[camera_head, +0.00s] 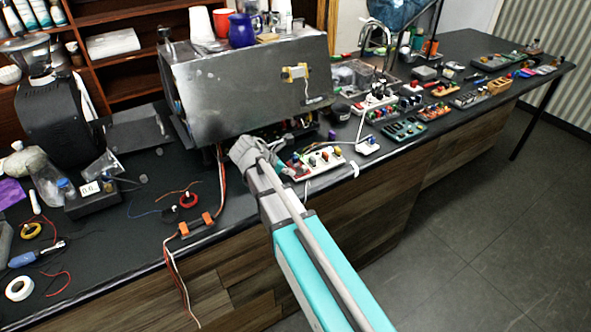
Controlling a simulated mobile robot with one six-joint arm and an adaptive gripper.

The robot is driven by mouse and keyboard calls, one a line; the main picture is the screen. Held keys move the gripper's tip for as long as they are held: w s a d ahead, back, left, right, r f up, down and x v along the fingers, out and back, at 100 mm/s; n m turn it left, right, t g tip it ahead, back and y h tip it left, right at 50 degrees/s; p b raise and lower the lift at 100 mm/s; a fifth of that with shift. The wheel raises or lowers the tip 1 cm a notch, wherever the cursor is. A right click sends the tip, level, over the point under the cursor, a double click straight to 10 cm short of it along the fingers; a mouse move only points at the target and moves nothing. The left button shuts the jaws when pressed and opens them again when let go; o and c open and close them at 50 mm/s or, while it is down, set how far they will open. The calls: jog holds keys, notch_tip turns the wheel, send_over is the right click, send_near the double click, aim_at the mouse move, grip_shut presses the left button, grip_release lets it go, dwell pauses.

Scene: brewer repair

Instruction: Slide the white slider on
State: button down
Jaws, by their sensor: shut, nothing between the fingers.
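My gripper (243,150) is at the end of my teal and grey arm, just in front of the metal brewer body (240,85) near its lower front edge. The gripper is shut with nothing held. To its right lies a white panel (329,166) with several coloured knobs and switches. A small white box (367,146) with a cable sits right of that panel. I cannot pick out the white slider for certain at this size. My gripper and forearm hide part of the counter and the left end of the white panel.
Cups and a blue pitcher (241,30) stand on the brewer. Several control panels, including a green one (403,129), line the counter to the right. Red wires with orange connectors (195,224) hang over the front edge. A black grinder (48,105) stands left. The floor at right is clear.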

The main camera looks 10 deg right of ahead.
jog(key=p+v, duration=0.7)
jog(key=v, duration=0.3)
jog(key=shift+s+a, duration=0.15)
jog(key=shift+a, duration=0.4)
jog(key=shift+d, duration=0.1)
jog(key=s+d+f+m+y, duration=0.1)
jog(key=s+d+m, duration=0.1)
jog(key=m, duration=0.1)
jog(key=s+d+f+m+g+y, duration=0.1)
jog(key=s+m, duration=0.1)
jog(key=m, duration=0.1)
jog(key=s+d+f+m+y, duration=0.1)
jog(key=s+d+m, duration=0.1)
jog(key=s+m, duration=0.1)
jog(key=shift+d+f+m+g+y, duration=0.3)
jog(key=shift+f+g+y, duration=0.1)
jog(key=s+d+f+m+y, duration=0.1)
jog(key=s+d+m+y, duration=0.1)
jog(key=s+m+y, duration=0.2)
jog(key=s+m, duration=0.3)
jog(key=m, duration=0.4)
jog(key=shift+f+m+g+y, duration=0.3)
jog(key=shift+f+y, duration=0.05)
jog(key=shift+y, duration=0.05)
